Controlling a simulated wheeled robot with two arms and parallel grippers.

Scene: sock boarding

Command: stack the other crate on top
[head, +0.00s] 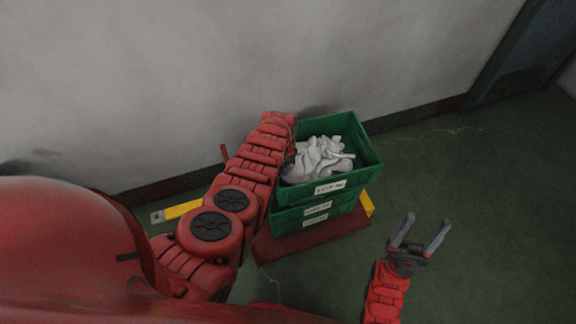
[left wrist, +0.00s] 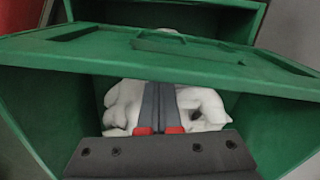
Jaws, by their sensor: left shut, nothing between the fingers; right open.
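A stack of green crates stands by the wall in the head view. The top crate (head: 368,154) is open, has a white label and holds white socks (head: 320,158). Below it are crates (head: 335,209) with two more white labels. My left arm reaches over the stack's left side, and its gripper is mostly hidden there in the head view. In the left wrist view my left gripper (left wrist: 161,90) is shut and empty, in front of white socks (left wrist: 205,105) and below a green crate rim (left wrist: 225,62) with a slot. My right gripper (head: 427,222) is open and empty, right of the stack.
The stack stands on a reddish-brown base (head: 285,246). Yellow strips (head: 182,210) show on the floor at both sides of it. A grey wall (head: 200,70) is close behind. Green floor is free to the right, and a dark door frame (head: 510,50) is at the upper right.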

